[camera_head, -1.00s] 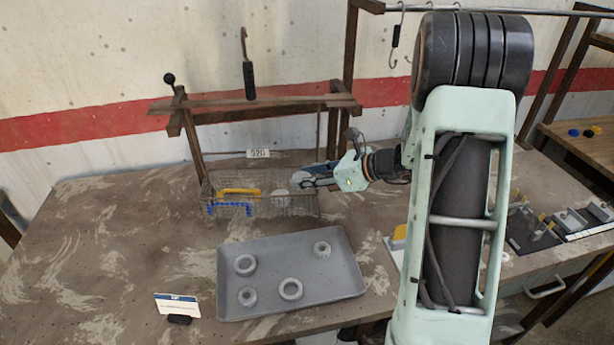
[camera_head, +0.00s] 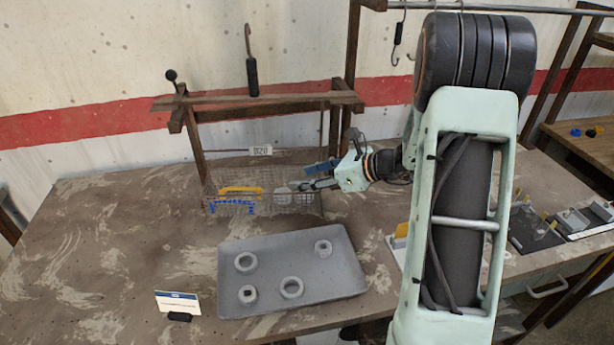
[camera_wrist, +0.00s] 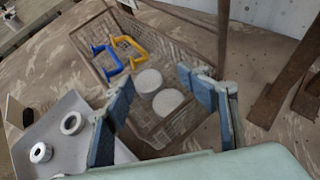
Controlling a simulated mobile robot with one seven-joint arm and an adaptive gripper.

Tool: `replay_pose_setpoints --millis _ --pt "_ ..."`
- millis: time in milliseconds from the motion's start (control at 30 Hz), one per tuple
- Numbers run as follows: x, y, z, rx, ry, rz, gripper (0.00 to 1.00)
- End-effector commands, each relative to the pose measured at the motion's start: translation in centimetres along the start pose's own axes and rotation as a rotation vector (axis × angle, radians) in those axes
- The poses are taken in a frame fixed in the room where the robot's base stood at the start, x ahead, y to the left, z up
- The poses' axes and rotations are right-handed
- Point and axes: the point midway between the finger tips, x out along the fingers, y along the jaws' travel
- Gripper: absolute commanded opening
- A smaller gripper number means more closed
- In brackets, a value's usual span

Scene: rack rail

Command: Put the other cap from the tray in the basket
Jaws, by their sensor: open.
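The wire basket (camera_head: 275,207) stands at the back of the table. In the wrist view, two pale round caps, one (camera_wrist: 148,80) and another (camera_wrist: 168,103), lie side by side in the basket (camera_wrist: 190,42). My gripper (camera_head: 306,177) is open over the right end of the basket. Its blue-padded fingers (camera_wrist: 158,80) are apart, with the caps below and between them, and hold nothing. The grey tray (camera_head: 330,283) in front of the basket holds several grey ring-shaped parts, one of them at its back right (camera_head: 323,249). No plain flat disc shows on the tray.
A yellow handle (camera_head: 240,190) and a blue handle (camera_head: 231,207) lie in the basket's left part. A wooden frame (camera_head: 260,104) stands behind it. A small card on a stand (camera_head: 178,303) is left of the tray. The table's left side is clear.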

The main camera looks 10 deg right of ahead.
Motion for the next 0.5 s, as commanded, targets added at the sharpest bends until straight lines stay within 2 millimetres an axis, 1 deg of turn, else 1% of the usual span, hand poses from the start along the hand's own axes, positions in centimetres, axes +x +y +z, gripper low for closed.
replay_pose_setpoints --millis 33,167,233,267,500 --pt "-0.2 -0.1 -0.9 0.012 0.015 -0.005 0.52" --pt "-0.5 -0.1 -0.2 0.012 0.015 -0.005 0.52" --pt "-0.9 -0.1 0.6 0.011 0.014 -0.005 0.52" --pt "-1.3 -0.2 0.5 0.010 0.013 -0.008 0.52" --pt "-7.0 -0.2 0.6 0.005 0.007 -0.009 0.52"
